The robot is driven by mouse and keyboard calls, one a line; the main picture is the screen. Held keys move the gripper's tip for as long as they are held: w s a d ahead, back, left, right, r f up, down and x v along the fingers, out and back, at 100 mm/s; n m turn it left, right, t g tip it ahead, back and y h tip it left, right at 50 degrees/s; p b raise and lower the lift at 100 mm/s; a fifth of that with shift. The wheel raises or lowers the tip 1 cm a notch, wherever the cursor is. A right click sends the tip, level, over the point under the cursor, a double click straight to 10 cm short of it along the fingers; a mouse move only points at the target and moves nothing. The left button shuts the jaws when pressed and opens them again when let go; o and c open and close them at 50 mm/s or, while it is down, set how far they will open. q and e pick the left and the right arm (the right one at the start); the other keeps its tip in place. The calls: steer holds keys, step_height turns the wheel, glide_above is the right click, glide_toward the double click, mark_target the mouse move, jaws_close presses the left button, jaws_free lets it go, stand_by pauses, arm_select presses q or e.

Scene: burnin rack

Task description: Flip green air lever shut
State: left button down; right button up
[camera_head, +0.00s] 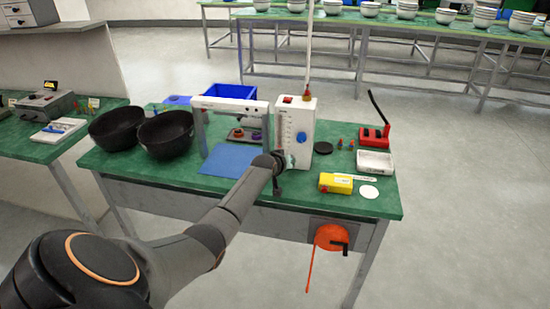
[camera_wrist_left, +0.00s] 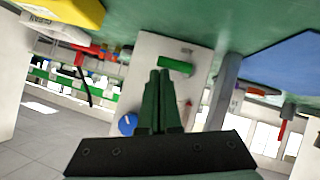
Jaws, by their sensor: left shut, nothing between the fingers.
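The white air unit (camera_head: 295,130) stands upright on the green bench with a blue knob (camera_head: 301,137) on its side. In the left wrist view, which looks inverted, the white unit (camera_wrist_left: 145,52) fills the middle, with its blue knob (camera_wrist_left: 127,123) beside my fingers. The green lever (camera_wrist_left: 175,64) lies roughly crosswise on the white face, just beyond my fingertips. My left gripper (camera_wrist_left: 160,72) is shut and empty, pointing at that face close to the lever; I cannot tell whether it touches. In the head view the left gripper (camera_head: 287,162) covers the lower part of the unit.
Left of the unit stand a grey frame (camera_head: 203,130), a blue mat (camera_head: 232,160) and black bowls (camera_head: 165,135). Right are a yellow block (camera_head: 336,183), a white tray (camera_head: 375,161) and a red base with a black lever (camera_head: 374,135). An orange reel (camera_head: 330,237) hangs at the bench front.

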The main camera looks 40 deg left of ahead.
arm_select(q)
steer(key=s+d+r+p, duration=0.3)
steer(key=s+d+r, duration=0.1)
steer(key=s+r, duration=0.4)
steer(key=shift+d+r+p, duration=0.3)
steer(key=shift+r+p, duration=0.1)
steer(key=shift+r, duration=0.3)
steer(key=shift+w, duration=0.1)
stand_by(0.3)
